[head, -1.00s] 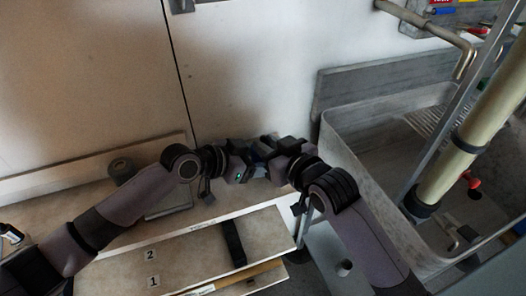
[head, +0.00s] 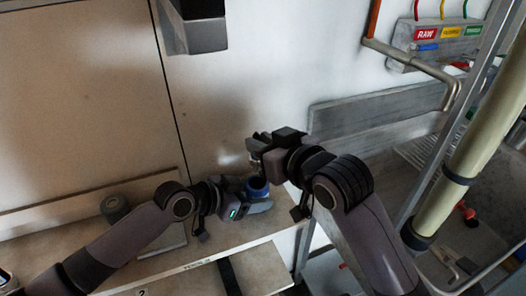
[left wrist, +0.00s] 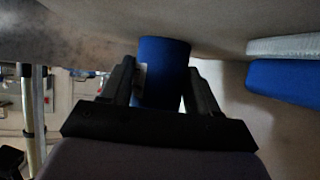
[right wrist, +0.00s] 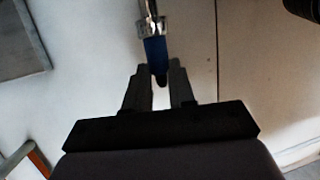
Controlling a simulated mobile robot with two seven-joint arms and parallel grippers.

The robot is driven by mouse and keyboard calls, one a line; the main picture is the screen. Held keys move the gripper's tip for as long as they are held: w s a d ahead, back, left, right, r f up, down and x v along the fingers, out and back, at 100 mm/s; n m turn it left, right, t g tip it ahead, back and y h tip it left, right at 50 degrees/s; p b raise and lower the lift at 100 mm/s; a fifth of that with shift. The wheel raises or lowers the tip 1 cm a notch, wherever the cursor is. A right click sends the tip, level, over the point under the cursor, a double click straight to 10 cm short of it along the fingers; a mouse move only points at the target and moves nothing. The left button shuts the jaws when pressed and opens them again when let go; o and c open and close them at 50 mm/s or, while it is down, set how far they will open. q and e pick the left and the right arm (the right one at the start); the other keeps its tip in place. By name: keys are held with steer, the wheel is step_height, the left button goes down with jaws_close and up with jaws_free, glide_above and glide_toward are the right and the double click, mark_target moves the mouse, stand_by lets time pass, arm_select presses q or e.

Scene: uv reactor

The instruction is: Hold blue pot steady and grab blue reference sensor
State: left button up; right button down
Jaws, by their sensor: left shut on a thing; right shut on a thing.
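The blue pot (head: 257,186) stands on the bench shelf at the wall side. In the left wrist view the pot (left wrist: 162,70) sits between the two fingers of my left gripper (left wrist: 162,88), which is shut on it. My left gripper also shows in the head view (head: 255,203). My right gripper (head: 259,150) is above the pot and apart from it. In the right wrist view the blue reference sensor (right wrist: 156,52), with a metal collar, is held at the fingertips of my right gripper (right wrist: 160,74). The sensor is hard to make out in the head view.
A grey roll (head: 114,208) lies on the shelf at left. A labelled RAW box (head: 438,42) with coloured tubes hangs on the wall at upper right. A metal frame and a pale column (head: 470,150) stand at right. A dark block (head: 192,25) juts in at the top.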

arm_select(q)
steer(key=o, duration=0.9)
steer(key=shift+a+r, duration=0.1)
steer(key=v, duration=1.1)
steer(key=shift+s+a, duration=0.15)
steer(key=shift+s, duration=0.05)
steer(key=shift+s+a+r, duration=0.1)
steer(key=shift+s+r, duration=0.05)
